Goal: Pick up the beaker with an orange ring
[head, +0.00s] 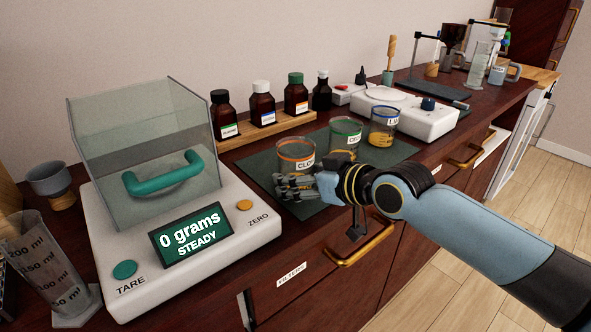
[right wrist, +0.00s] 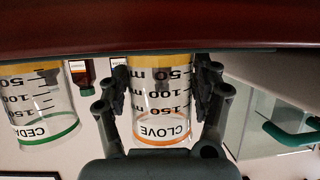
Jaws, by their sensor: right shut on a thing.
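The beaker with an orange ring (head: 296,153) stands on the dark green mat (head: 262,158) in the head view, labelled CLOVE. It also shows in the right wrist view (right wrist: 160,105), upside down in the picture, with amber liquid near its base. My right gripper (head: 297,187) is shut on this beaker, with its fingers on both sides of the glass. In the right wrist view the right gripper (right wrist: 162,108) has a finger on each side of it. The beaker appears upright and at mat level. My left gripper is not in view.
A green-ringed beaker (head: 345,134) and a blue-ringed beaker (head: 384,125) stand in a row to the right. The scale (head: 245,232) with its glass cover is close on the left. Brown bottles (head: 262,105) stand on a wooden rack behind.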

